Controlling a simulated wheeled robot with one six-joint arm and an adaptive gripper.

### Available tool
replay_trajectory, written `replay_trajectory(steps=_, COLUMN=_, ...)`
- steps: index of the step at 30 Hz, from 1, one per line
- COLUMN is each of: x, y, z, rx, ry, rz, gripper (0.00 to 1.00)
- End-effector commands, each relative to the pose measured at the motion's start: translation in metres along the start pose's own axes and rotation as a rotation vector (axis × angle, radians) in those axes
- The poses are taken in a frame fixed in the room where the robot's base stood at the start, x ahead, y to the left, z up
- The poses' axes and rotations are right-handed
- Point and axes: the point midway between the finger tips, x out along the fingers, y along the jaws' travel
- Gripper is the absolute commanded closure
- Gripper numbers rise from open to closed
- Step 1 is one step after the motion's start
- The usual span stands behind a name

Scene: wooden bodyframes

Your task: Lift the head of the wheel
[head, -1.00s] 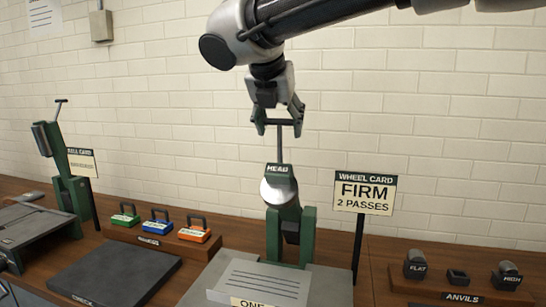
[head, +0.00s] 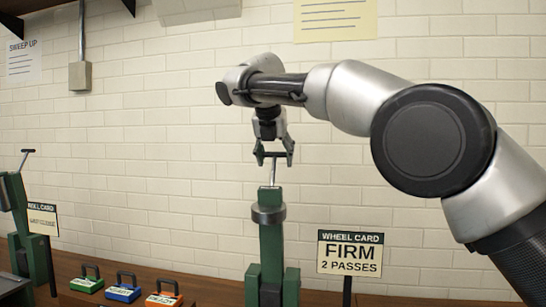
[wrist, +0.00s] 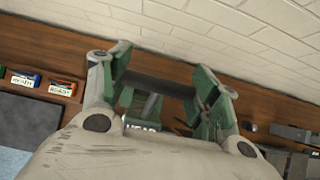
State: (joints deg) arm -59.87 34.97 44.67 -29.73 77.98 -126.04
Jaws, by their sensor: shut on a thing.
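The head of the wheel (head: 270,235) is a green upright arm with a grey round collar, standing on a green base (head: 272,285). A thin grey handle (head: 273,174) rises from its top. My gripper (head: 273,156) points down and is shut on the top of this handle. In the wrist view my green-padded fingers (wrist: 168,98) stand either side of the grey handle (wrist: 152,106), with part of the HEAD label (wrist: 141,127) below. The lower wheel and plate are out of the head view.
The wheel card (head: 350,253), reading FIRM, 2 PASSES, stands just right of the wheel. Green (head: 87,281), blue (head: 120,289) and orange (head: 163,293) handled blocks sit to its left. A roll machine (head: 25,235) stands at far left. The brick wall (head: 180,150) is behind.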

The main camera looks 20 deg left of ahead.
Motion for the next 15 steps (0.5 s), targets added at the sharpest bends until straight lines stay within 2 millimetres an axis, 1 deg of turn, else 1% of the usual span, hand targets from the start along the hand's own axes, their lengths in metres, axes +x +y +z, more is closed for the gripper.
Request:
replay_trajectory(steps=1, x=0.0007, y=-0.0013, z=0.0034, rx=0.001, ry=-0.006, rz=0.000, gripper=0.81)
replay_trajectory(steps=11, x=0.0012, y=-0.0016, z=0.0052, rx=0.002, ry=-0.010, rz=0.001, gripper=0.81)
replay_trajectory(steps=12, x=0.0012, y=-0.0016, z=0.0053, rx=0.002, ry=-0.010, rz=0.001, gripper=0.35)
replay_trajectory(steps=14, x=0.0012, y=-0.0017, z=0.0052, rx=0.002, ry=-0.010, rz=0.001, gripper=0.24)
replay_trajectory(steps=15, x=0.0012, y=-0.0015, z=0.0048, rx=0.002, ry=-0.009, rz=0.001, gripper=0.17)
